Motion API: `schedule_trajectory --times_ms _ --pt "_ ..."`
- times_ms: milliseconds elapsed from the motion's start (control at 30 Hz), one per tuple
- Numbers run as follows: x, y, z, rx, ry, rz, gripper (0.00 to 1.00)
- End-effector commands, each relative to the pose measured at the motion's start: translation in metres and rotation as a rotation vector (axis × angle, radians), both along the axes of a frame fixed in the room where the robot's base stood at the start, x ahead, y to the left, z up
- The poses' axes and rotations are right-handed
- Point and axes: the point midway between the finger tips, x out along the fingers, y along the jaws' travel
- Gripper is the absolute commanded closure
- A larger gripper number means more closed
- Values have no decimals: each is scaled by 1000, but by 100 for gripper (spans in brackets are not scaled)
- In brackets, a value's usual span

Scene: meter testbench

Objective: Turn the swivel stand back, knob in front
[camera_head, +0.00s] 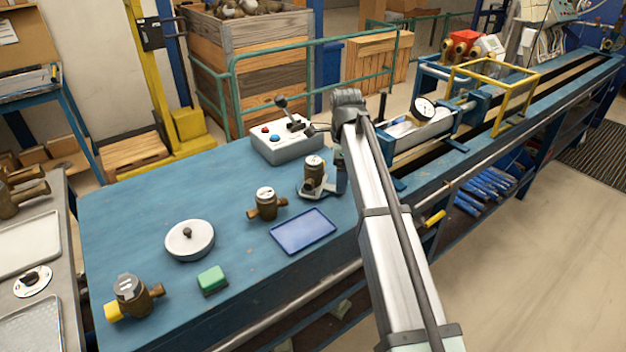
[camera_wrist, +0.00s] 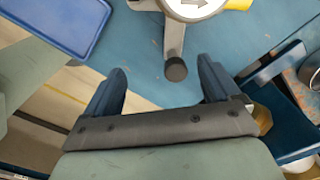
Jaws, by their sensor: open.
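The swivel stand (camera_head: 334,184) is on the blue bench with a brass meter (camera_head: 314,172) on it, close to the left of my arm. In the wrist view, a pale round face with a grey arrow (camera_wrist: 193,8) shows at the top edge. A grey bar runs down from it to a dark round knob (camera_wrist: 176,70). My gripper (camera_wrist: 162,66) is open, and the knob appears between its two blue fingertips, apart from both. Whether the fingers are at knob height I cannot tell. In the head view my arm hides the gripper and the knob.
A blue tray (camera_head: 303,231) lies in front of the stand, and another brass meter (camera_head: 266,204) stands to its left. A control box (camera_head: 287,147) with a lever is behind. The test rig is at right.

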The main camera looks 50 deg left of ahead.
Motion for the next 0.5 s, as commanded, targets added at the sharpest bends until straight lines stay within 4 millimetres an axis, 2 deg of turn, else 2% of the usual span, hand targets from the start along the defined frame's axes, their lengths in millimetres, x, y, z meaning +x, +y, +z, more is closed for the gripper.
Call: schedule_trajectory --times_ms 267,500 --pt "0 0 4 0 0 0 11" --pt "0 1 18 1 -1 0 11"
